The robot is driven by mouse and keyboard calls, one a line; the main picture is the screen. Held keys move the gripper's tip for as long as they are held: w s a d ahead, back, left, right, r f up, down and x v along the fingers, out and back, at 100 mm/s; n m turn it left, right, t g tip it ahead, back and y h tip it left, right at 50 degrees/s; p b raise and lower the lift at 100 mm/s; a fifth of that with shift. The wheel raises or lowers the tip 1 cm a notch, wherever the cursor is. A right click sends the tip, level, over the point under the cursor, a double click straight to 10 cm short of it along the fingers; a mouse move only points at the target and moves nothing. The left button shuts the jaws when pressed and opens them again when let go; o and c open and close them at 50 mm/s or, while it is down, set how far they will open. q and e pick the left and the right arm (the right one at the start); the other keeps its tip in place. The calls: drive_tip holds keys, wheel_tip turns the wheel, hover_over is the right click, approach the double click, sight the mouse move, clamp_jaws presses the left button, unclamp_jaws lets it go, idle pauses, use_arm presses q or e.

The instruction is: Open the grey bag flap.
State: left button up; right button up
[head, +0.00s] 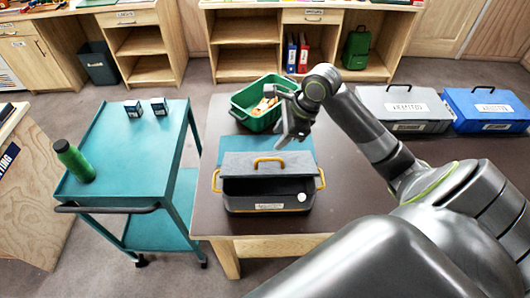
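The grey bag (240,205) stands on the brown table, with a pale label on its front and yellow side handles. Its grey flap (235,164), with a yellow handle (268,161), is tilted up toward the back. A dark opening shows between the flap and the front wall. My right gripper (286,142) is just behind and above the flap's far edge, pointing down, and seems apart from the yellow handle. Its fingers are too small and edge-on to tell if they are open. My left gripper is not in view.
Grey (400,124) and blue (490,128) cases are at the right. A teal cart (125,165) with a green bottle (74,160) stands left, across a gap.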

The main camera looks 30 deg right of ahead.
sight(264, 159)
drive_tip(key=p+x, duration=0.1)
drive_tip(key=x, duration=1)
drive_tip(key=shift+f, duration=0.15)
drive_tip(key=shift+c, duration=0.5)
clamp_jaws()
